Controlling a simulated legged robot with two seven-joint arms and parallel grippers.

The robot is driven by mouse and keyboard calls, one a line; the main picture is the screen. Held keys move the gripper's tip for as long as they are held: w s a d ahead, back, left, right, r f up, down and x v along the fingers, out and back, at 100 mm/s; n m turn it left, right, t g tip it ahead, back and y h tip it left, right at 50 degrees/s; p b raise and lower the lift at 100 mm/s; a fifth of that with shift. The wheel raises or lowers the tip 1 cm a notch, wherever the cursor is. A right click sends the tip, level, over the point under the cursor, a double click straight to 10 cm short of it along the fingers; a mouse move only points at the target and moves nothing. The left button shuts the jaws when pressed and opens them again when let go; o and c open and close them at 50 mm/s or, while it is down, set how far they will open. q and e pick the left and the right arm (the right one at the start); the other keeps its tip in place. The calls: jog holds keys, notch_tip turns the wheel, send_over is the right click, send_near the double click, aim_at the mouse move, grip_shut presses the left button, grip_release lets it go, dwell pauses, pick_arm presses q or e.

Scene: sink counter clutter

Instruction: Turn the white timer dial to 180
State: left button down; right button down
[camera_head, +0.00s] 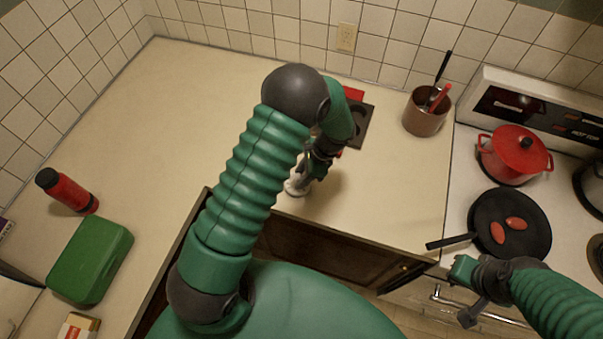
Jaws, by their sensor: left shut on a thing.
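The white timer (296,187) sits on the counter near its front edge, just left of my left gripper's tips. Only part of it shows, as my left arm and gripper cover the rest. My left gripper (305,179) reaches down over the timer and is shut on its dial. The dial's marks and its present setting are too small to read. My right gripper (468,294) hangs in front of the stove at the lower right, well apart from the timer.
A dark tray-like item (357,126) lies behind my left gripper. A utensil pot (426,112) stands at the back right. The stove holds a red pot (514,152) and a black pan (531,224). The left counter is mostly clear.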

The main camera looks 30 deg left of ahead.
pick_arm(q)
jog(key=m, duration=0.2)
jog(key=m+t, duration=0.1)
jog(key=m, duration=0.1)
jog(key=shift+s+t, duration=0.15)
jog(key=shift+t, duration=0.15)
jog(key=shift+y, duration=0.3)
jog(key=c, duration=0.9)
grip_release()
jog(key=shift+b+v, duration=0.9)
jog(key=shift+v, duration=7.5)
